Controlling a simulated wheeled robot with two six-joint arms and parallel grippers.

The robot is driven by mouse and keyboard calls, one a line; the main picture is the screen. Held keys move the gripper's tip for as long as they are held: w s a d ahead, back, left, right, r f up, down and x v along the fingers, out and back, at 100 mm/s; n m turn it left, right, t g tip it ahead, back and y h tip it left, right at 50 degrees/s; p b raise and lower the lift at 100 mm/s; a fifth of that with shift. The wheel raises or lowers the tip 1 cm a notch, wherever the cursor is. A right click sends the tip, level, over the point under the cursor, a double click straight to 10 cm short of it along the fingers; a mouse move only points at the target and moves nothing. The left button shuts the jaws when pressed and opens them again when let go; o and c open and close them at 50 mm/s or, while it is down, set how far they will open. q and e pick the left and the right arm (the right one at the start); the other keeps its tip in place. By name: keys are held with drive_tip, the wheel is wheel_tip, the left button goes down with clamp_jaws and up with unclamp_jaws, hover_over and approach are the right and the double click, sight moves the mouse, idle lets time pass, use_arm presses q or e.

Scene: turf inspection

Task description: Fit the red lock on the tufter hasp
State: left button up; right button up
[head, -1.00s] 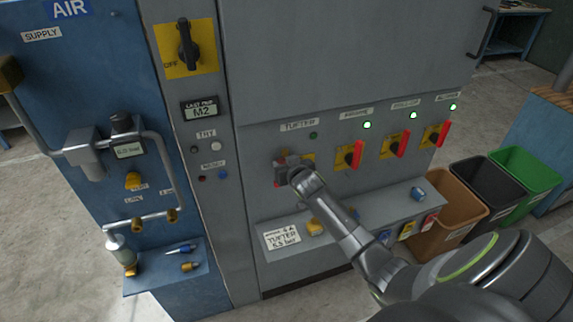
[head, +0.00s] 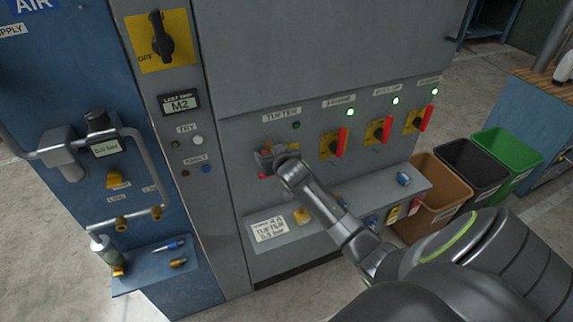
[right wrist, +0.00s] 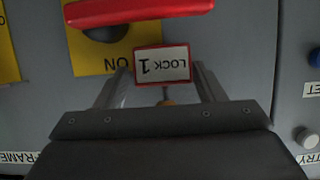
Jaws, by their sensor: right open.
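The red lock (right wrist: 163,50), its white label reading LOCK 1, sits between the fingers of my right gripper (right wrist: 160,76) in the right wrist view. The fingers are open, one on each side of it. In the head view my right gripper (head: 266,158) is at the tufter switch, under the TUFTER label (head: 281,114), with a small red part of the lock (head: 264,176) showing below it. The tufter's red handle (right wrist: 140,10) lies across its yellow plate (right wrist: 105,52) in the right wrist view. The hasp is hidden, so I cannot tell whether the shackle is through it. My left gripper is out of view.
Three more red-handled switches (head: 336,145) with lit green lamps stand to the right. A shelf (head: 355,205) below holds several small locks and a tufter card (head: 270,230). Bins (head: 433,197) stand at the right.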

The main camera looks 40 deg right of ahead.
drive_tip(key=shift+s+a+r, duration=0.1)
drive_tip(key=shift+a+r, duration=0.25)
drive_tip(key=shift+a, duration=0.1)
drive_tip(key=b+v, duration=0.2)
drive_tip(key=v, duration=1.4)
drive_tip(key=shift+s+d+f+b, duration=0.2)
drive_tip(key=shift+s+d+b, duration=0.15)
drive_tip(key=shift+s, duration=0.25)
drive_tip(key=shift+f, duration=0.1)
drive_tip(key=s+d+f+n+g, duration=0.1)
drive_tip(key=s+d+f+g, duration=0.2)
drive_tip(key=f, duration=1.4)
drive_tip(key=s+f+g, duration=0.3)
drive_tip(key=s+f, duration=0.2)
drive_tip(key=f, duration=1.2)
drive_tip(key=s+a+f+g, duration=0.2)
drive_tip(key=s+f, duration=0.5)
drive_tip(key=s, duration=0.4)
drive_tip(key=s+a+f+g+y+b, duration=0.1)
drive_tip(key=s+a+f+g, duration=0.1)
drive_tip(key=s+f, duration=0.6)
drive_tip(key=s+a+f+n+g+y, duration=0.1)
drive_tip(key=s+a+f, duration=0.3)
drive_tip(key=s, duration=1)
wheel_tip(320, 180, down, 3)
drive_tip(key=shift+a+f+g+b, duration=0.15)
drive_tip(key=shift+f+g+b, duration=0.1)
drive_tip(key=shift+g+b, duration=0.2)
